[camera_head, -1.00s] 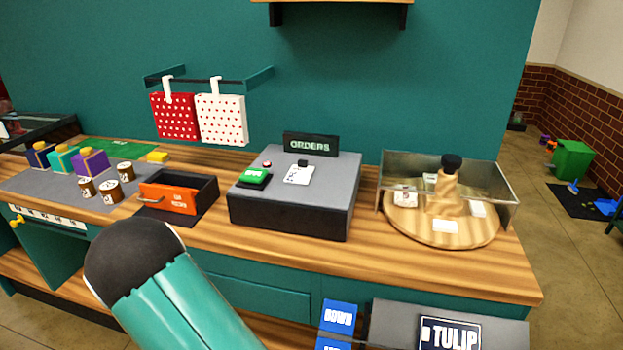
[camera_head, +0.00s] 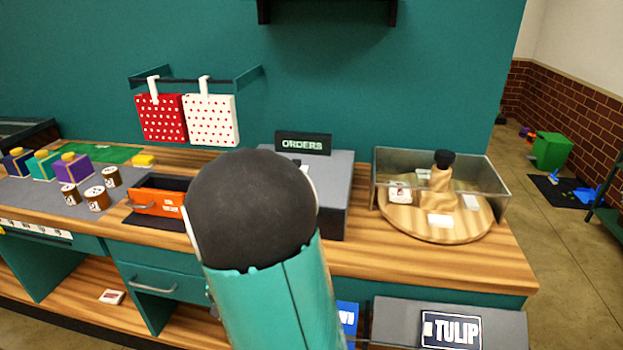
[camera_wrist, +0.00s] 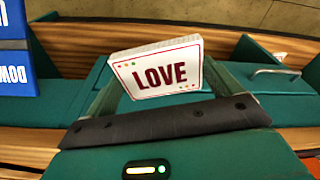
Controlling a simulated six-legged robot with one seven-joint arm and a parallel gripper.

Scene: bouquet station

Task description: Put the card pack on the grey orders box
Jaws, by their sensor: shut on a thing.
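The card pack (camera_wrist: 158,75) is white with a red border and the word LOVE, seen in the wrist view. My gripper (camera_wrist: 160,88) is shut on it, with a green finger at each side. The pack is held up in front of the counter front. The grey orders box (camera_head: 338,172) stands on the wooden counter in the head view, with a black ORDERS sign (camera_head: 303,143) at its back. The gripper and held pack do not show in the head view.
A small red-and-white item (camera_head: 112,297) lies on the lower shelf. A TULIP box (camera_head: 400,318) stands at lower right.

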